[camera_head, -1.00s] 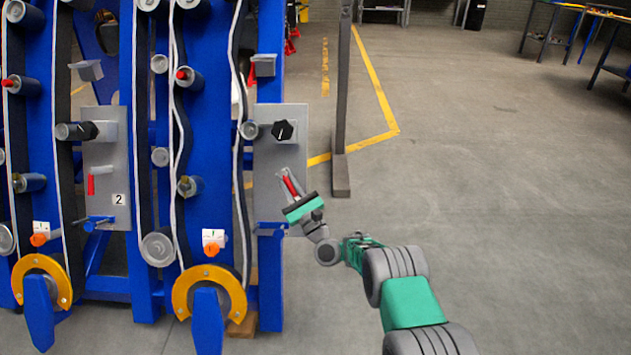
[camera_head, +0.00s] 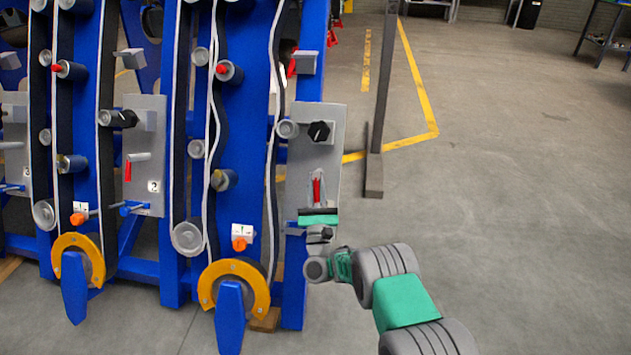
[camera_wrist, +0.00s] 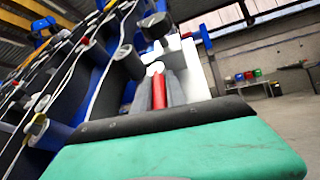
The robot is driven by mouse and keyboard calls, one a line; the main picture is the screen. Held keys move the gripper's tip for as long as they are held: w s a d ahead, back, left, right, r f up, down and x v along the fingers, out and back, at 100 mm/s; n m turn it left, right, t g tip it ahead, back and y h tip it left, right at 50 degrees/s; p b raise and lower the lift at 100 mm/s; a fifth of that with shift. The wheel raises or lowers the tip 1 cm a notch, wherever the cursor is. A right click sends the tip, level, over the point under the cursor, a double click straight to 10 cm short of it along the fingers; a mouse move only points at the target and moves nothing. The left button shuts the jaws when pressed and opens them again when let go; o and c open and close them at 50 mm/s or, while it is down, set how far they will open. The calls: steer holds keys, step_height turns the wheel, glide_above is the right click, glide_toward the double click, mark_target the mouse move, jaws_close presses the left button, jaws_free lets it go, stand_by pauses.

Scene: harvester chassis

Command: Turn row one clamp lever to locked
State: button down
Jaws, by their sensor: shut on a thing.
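The red clamp lever (camera_head: 317,187) is on the grey plate (camera_head: 331,152) at the right end of the blue frame. It hangs nearly straight down below a black knob (camera_head: 319,131). My gripper (camera_head: 317,194) is at the lever from below and in front, with its fingers on either side of it. In the wrist view the red lever (camera_wrist: 159,92) lies between the two grey fingers, and the gripper (camera_wrist: 160,78) is shut on it. The plate's number label is not visible. The lever's lower end is hidden by my gripper.
A second grey plate (camera_head: 146,140) to the left, labelled 2, has its own red lever (camera_head: 128,171) hanging down. Orange knobs (camera_head: 239,244) and yellow-rimmed wheels (camera_head: 262,284) stand low on the frame. A grey post (camera_head: 381,110) stands to the right; the floor beyond is open.

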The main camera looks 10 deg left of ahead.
steer(key=c, duration=1.4)
jaws_free()
steer(key=shift+o, duration=0.2)
steer(key=shift+s+f, duration=0.3)
steer(key=shift+s+d, duration=0.15)
steer(key=shift+s, duration=0.25)
steer(key=s+d+p, duration=0.1)
steer(key=s+d, duration=0.1)
steer(key=s, duration=0.9)
steer(key=shift+s+d, duration=0.15)
steer(key=shift+c, duration=0.4)
